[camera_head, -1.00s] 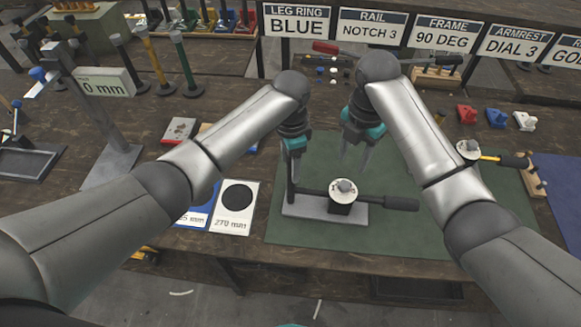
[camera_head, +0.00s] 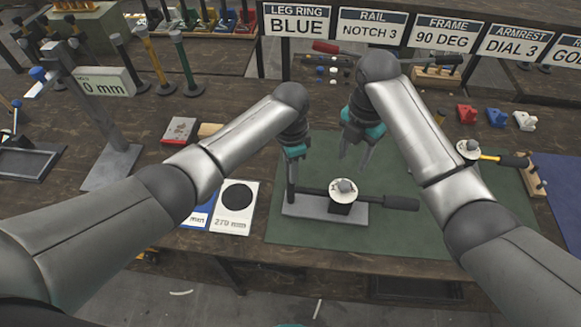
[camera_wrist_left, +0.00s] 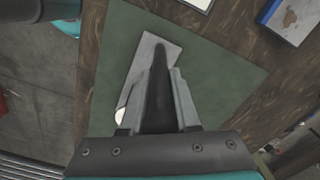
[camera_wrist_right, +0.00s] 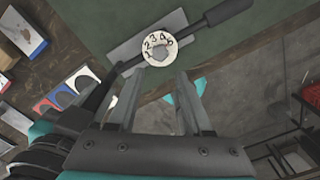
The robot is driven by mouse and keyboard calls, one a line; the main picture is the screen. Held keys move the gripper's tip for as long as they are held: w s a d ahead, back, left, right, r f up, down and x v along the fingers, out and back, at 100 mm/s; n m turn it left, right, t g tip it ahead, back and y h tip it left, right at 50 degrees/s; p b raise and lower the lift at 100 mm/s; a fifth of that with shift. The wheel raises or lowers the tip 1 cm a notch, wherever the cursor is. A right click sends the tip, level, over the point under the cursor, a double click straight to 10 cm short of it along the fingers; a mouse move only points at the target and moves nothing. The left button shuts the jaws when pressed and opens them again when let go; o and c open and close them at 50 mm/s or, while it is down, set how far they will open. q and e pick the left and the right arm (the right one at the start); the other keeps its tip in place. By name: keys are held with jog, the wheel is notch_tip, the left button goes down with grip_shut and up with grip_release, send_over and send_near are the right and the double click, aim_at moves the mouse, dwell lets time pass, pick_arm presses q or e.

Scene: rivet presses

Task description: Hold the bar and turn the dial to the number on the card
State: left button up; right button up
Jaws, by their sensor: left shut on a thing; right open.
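The dial (camera_head: 344,190) is a round white disc with a grey knob, mounted on a grey base plate (camera_head: 300,206). In the right wrist view the dial (camera_wrist_right: 160,46) shows numbers 1 to 5 around the knob. A dark bar with a thick handle (camera_head: 401,203) runs past the dial. My left gripper (camera_head: 292,158) is shut on the bar's upright dark end (camera_wrist_left: 158,95) at the plate's left. My right gripper (camera_head: 355,157) is open and empty, above and behind the dial. The ARMREST card (camera_head: 515,42) reads DIAL 3.
The plate lies on a green mat (camera_head: 420,235), with bare mat to its right. A card with a black disc (camera_head: 236,197) lies to the left. Red, blue and white blocks (camera_head: 496,117) stand at the back right. More sign cards (camera_head: 370,27) line the back.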

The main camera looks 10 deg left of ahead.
pick_arm(q)
grip_shut()
dwell(0.8)
